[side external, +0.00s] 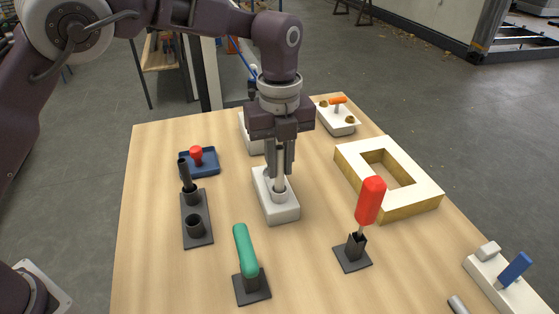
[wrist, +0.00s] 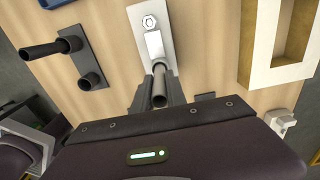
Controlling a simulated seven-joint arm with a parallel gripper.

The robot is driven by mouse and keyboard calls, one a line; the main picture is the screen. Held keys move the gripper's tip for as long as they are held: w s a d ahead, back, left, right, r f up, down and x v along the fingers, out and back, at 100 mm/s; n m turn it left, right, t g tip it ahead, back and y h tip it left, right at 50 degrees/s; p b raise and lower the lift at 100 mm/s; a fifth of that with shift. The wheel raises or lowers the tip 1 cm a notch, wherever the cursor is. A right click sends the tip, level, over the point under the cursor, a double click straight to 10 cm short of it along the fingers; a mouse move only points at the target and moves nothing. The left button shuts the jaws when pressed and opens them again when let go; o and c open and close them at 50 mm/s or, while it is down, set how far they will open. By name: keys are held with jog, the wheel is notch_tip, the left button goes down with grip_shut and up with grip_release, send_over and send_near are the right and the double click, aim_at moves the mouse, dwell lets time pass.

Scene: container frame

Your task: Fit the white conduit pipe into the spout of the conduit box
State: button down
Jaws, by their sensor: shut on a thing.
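The white conduit box (side external: 274,207) lies near the middle of the wooden table, with a short round spout (side external: 278,195) standing up from it. The box also shows in the wrist view (wrist: 141,22). My gripper (side external: 281,170) points down over the box, shut on the white conduit pipe (side external: 280,178). The pipe is roughly upright, and its lower end is at the spout's mouth. In the wrist view the pipe (wrist: 160,84) stands between the fingers, in line with the spout. The fingers partly hide the pipe, and I cannot tell how deep its end sits.
A black holder with two tubes (side external: 196,225) stands left of the box. A green-handled tool (side external: 245,250) and a red-handled screwdriver (side external: 370,201) stand in front in black holders. A square wooden frame (side external: 408,202) lies to the right. A blue tray (side external: 200,162) is behind left.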

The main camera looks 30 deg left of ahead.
aim_at(280, 148)
jog(key=shift+f, duration=0.9)
dwell(0.7)
jog(key=c, duration=1.3)
grip_release()
jog(key=shift+o, duration=0.2)
notch_tip(280, 148, up, 7)
jog(key=shift+r, duration=0.1)
jog(key=shift+r, duration=2.95)
